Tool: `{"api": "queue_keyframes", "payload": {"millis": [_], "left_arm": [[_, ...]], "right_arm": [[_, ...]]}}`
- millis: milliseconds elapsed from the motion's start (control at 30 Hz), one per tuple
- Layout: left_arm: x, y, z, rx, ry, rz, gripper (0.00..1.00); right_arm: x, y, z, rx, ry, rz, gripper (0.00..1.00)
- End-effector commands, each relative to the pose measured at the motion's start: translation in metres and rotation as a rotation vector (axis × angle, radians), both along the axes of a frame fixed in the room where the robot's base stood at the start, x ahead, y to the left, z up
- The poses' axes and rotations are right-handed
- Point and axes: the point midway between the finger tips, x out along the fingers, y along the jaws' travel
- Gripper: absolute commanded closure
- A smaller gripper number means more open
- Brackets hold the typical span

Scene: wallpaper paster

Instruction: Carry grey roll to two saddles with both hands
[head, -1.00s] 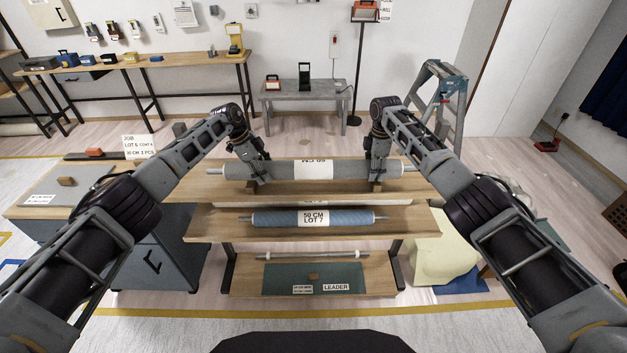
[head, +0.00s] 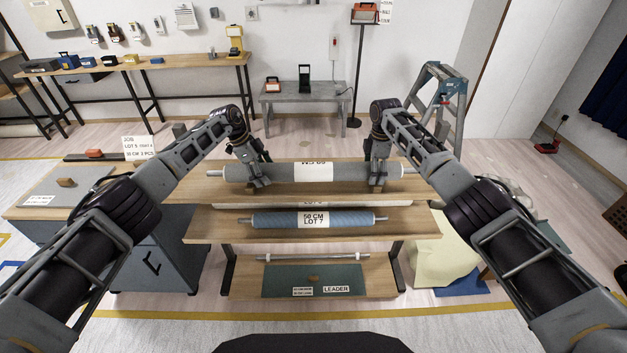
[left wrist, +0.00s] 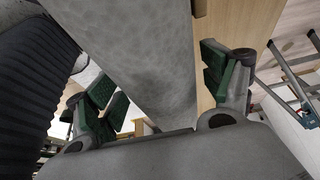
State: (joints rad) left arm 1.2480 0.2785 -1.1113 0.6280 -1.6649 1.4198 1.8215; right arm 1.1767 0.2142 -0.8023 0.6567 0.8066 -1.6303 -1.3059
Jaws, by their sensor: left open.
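The grey roll (head: 285,173), with a white label at its middle and thin rod ends, lies crosswise at the top shelf of the wooden rack. My left gripper (head: 258,180) is at the roll's left part, its fingers reaching down around it. In the left wrist view the grey roll (left wrist: 150,55) passes between the spread green-padded fingers of my left gripper (left wrist: 165,88), which is open. My right gripper (head: 378,182) is at the roll's right part; its finger gap is too small to judge. I cannot make out the two saddles for certain.
A blue roll (head: 345,218) labelled 50 CM lies on the rack's middle shelf (head: 420,222). A bare rod and a green leader sheet (head: 280,279) are below. A grey-topped cabinet (head: 100,190) stands left, a stepladder (head: 440,100) behind right.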

Motion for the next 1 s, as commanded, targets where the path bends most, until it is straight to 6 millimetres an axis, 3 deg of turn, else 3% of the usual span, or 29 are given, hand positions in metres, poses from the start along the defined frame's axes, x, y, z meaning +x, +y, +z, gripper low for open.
{"api": "queue_keyframes", "payload": {"millis": [267,700,1000], "left_arm": [[0.001,0.01,0.024,0.0,-0.003,0.001,0.18],[0.001,0.034,0.083,0.0,-0.003,0.001,0.18],[0.001,0.044,0.106,0.0,-0.001,0.0,0.18]], "right_arm": [[0.0,0.0,0.0,0.0,0.0,0.0,0.19],[0.0,0.0,0.0,0.0,0.0,0.0,0.19],[0.0,0.0,0.0,0.0,0.0,0.0,0.19]]}}
